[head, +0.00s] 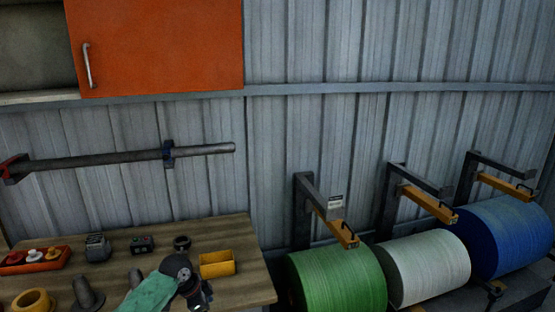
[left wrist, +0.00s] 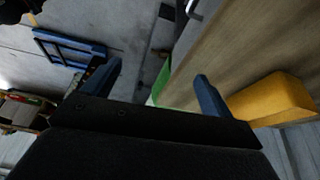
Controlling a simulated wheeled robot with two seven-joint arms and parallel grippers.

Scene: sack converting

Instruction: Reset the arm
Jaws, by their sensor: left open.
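My left gripper (left wrist: 158,78) shows in the left wrist view with its two blue-tipped fingers spread apart and nothing between them. A wooden workbench (left wrist: 225,50) lies beyond the right finger, with a yellow bin (left wrist: 272,98) near that finger. In the head view, part of an arm with a green cover and a dark joint (head: 178,268) rises at the bottom, in front of the workbench (head: 240,240) and left of the yellow bin (head: 217,265). Its fingertips cannot be made out there. My right gripper is in neither view.
A grey bar (head: 120,158) is mounted on the wall above the bench. Small items, including a red tray (head: 35,262), stand on the bench. Green (head: 335,282), white (head: 428,268) and blue (head: 508,236) rolls stand at the right. An orange cabinet (head: 155,45) hangs above.

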